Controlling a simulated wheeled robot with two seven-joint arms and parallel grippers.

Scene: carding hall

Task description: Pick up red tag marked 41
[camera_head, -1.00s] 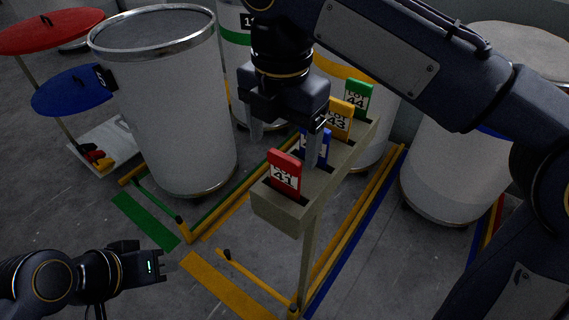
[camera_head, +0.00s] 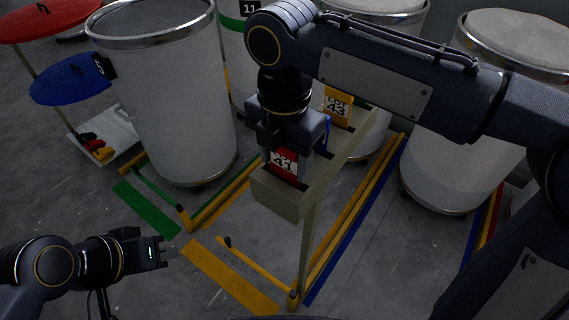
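The red tag marked 41 (camera_head: 283,167) stands upright in the front slot of the beige tag rack (camera_head: 276,197). My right gripper (camera_head: 287,160) points down over this tag, with its fingers at the tag's two sides. The gripper body covers the tag's top, and I cannot tell whether the fingers touch it. The yellow tag marked 43 (camera_head: 338,106) stands further back in the rack. A blue tag is mostly hidden behind my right gripper, and the green tag is hidden by my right arm. My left gripper (camera_head: 168,252) is low at the left, away from the rack; its finger gap is unclear.
A large grey-white can (camera_head: 170,100) stands left of the rack, and more cans (camera_head: 460,150) stand behind and right. Red (camera_head: 45,22) and blue (camera_head: 70,84) round discs are at the far left. Coloured floor frames (camera_head: 352,225) surround the rack post.

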